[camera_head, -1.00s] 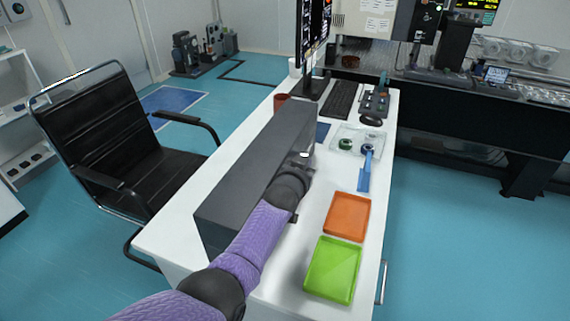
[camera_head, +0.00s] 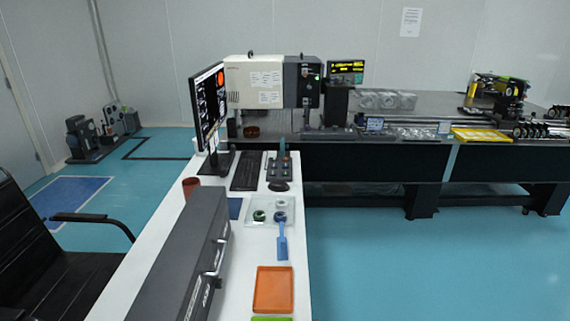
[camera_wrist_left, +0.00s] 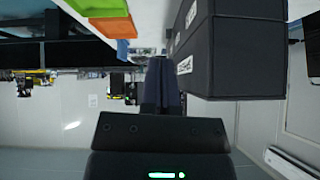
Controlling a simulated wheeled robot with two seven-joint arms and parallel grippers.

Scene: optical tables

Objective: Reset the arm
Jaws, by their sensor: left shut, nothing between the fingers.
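My left gripper (camera_wrist_left: 162,84) shows in the left wrist view, with its two dark fingers together and nothing between them. In that view it points past the side of a dark grey box (camera_wrist_left: 240,50), which appears to its upper right; whether it touches the box is hard to tell. Neither of my arms shows in the head view now. The long dark grey box also lies on the white desk in the head view (camera_head: 178,262). My right gripper is in neither view.
On the white desk (camera_head: 240,290) lie an orange tray (camera_head: 273,289), a green tray (camera_head: 272,319) at the lower edge, a blue tool (camera_head: 282,243), a keyboard (camera_head: 246,171) and a monitor (camera_head: 208,108). A black chair (camera_head: 70,250) stands left. Floor to the right is clear.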

